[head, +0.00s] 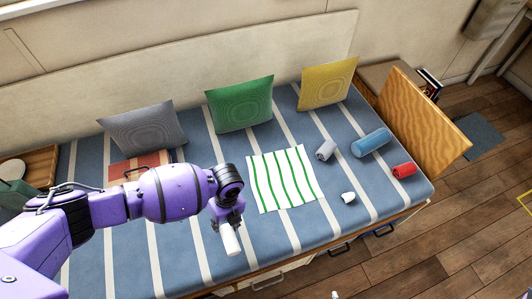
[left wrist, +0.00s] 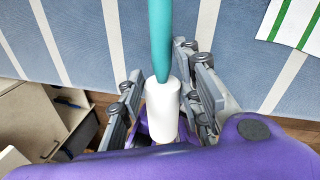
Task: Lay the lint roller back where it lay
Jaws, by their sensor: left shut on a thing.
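The lint roller has a white roll (left wrist: 163,108) and a teal handle (left wrist: 160,35). My left gripper (head: 229,216) is shut on it, above the front part of the striped daybed (head: 262,242). In the head view the white roll (head: 231,240) sticks out below the fingers, and the handle is hidden. In the left wrist view the fingers stand on both sides of the roller, and the handle runs away from the camera over the blue and white cover. I cannot tell where the roller lay before.
A green-striped white cloth (head: 282,178) lies right of my left gripper. Farther right are a grey roll (head: 326,150), a blue roll (head: 371,142), a red roll (head: 403,171) and a small white object (head: 348,198). Grey (head: 143,127), green (head: 240,104) and yellow (head: 327,82) cushions stand behind.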

